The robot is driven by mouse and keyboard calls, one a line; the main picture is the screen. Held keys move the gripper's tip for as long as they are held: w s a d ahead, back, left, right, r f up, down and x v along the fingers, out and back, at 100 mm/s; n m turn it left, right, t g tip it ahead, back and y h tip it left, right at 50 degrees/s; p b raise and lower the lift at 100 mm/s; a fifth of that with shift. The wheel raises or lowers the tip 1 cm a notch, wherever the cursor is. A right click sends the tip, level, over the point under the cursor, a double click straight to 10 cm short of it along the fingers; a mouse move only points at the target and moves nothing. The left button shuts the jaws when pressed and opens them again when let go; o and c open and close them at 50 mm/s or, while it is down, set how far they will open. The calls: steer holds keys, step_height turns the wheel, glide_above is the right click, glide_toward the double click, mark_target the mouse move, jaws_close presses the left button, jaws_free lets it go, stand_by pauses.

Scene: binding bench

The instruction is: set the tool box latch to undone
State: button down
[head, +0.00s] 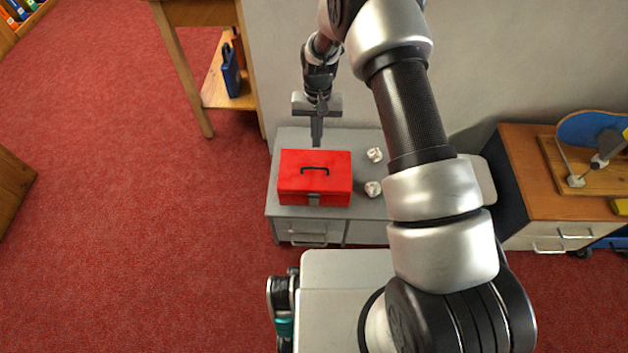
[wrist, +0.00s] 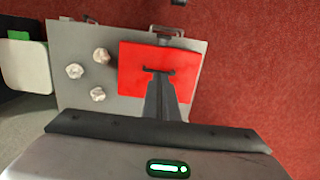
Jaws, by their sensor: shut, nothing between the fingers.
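The red tool box (head: 297,186) sits closed on a grey cabinet, with a black carrying handle on its lid. Its small grey latch (head: 314,200) is on the front face, toward my base; its exact position is too small to tell. My gripper (head: 316,143) is shut and empty, pointing down by the back edge of the box. In the wrist view the box (wrist: 133,62) lies beyond the fingers (wrist: 161,78), whose tips overlap the handle area. I cannot tell the height gap between fingertips and lid.
The grey cabinet (head: 289,141) also carries white crumpled lumps (head: 373,188) right of the box. A wall stands close behind. A wooden desk (head: 177,60) is at the back left, and a wooden-topped cabinet (head: 530,190) is at the right. Red carpet is clear at left.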

steer(key=f, duration=0.5)
steer(key=shift+s+a+f, duration=0.1)
steer(key=shift+s+a, duration=0.2)
steer(key=shift+s, duration=0.1)
steer(key=f, duration=0.3)
steer(key=s+f+b, duration=0.1)
steer(key=f, duration=0.2)
steer(key=f+b, duration=0.1)
steer(key=f, duration=0.2)
steer(key=shift+s+f, duration=0.15)
steer(key=shift+f, duration=0.1)
steer(key=shift+s+f, duration=1)
steer(key=shift+s, duration=0.25)
steer(key=shift+s+f, duration=0.3)
steer(key=shift+s, duration=0.1)
steer(key=shift+s+a, duration=0.15)
